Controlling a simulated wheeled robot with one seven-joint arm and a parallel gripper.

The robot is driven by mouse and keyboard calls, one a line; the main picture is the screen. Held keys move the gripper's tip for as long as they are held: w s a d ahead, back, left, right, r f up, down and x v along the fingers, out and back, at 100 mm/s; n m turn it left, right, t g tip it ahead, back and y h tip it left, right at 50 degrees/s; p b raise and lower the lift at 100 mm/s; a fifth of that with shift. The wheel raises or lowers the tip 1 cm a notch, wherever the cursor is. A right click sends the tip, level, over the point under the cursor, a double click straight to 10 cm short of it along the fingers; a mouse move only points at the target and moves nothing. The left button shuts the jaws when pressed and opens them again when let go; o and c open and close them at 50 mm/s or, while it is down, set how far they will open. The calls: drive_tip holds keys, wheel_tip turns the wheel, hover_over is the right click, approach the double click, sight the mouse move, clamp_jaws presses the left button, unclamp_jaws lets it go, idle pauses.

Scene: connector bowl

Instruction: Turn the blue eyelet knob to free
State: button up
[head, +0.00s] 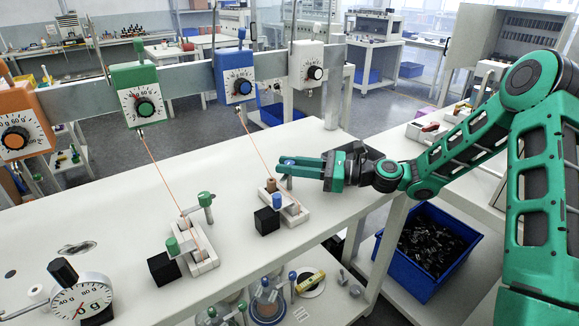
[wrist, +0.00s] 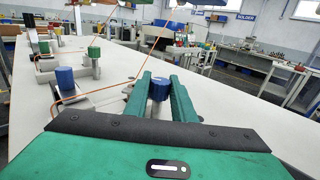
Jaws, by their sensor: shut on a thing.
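A blue knob (head: 289,161) stands at the back of the right-hand white fixture (head: 290,214) on the bench. My gripper (head: 300,167) reaches in from the right and is shut on this knob. In the wrist view the blue knob (wrist: 159,89) sits between the two green fingers of my gripper (wrist: 161,92). A second blue knob (head: 276,202) stands at the front of the same fixture, clear of my gripper; it also shows in the wrist view (wrist: 65,79). Which one is the eyelet knob is not marked. The lower part of the held knob is partly hidden.
An orange cord (head: 258,152) runs from the blue dial gauge (head: 237,78) down to the fixture. A black block (head: 266,221) sits beside it. A similar fixture with green knobs (head: 205,198) stands to the left. The bench between the fixtures is clear.

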drive_tip(key=shift+w+d+f+n+g, duration=0.1)
drive_tip(key=shift+w+d+n+g, duration=0.15)
drive_tip(key=shift+n+g, duration=0.5)
drive_tip(key=shift+m, duration=0.25)
drive_tip(key=o, duration=1.1)
drive_tip(key=shift+c, duration=0.2)
drive_tip(key=shift+a, duration=0.1)
drive_tip(key=shift+s, duration=0.1)
drive_tip(key=d, duration=0.7)
drive_tip(key=s+d, duration=0.1)
drive_tip(key=d, duration=0.2)
drive_tip(key=shift+d, duration=0.4)
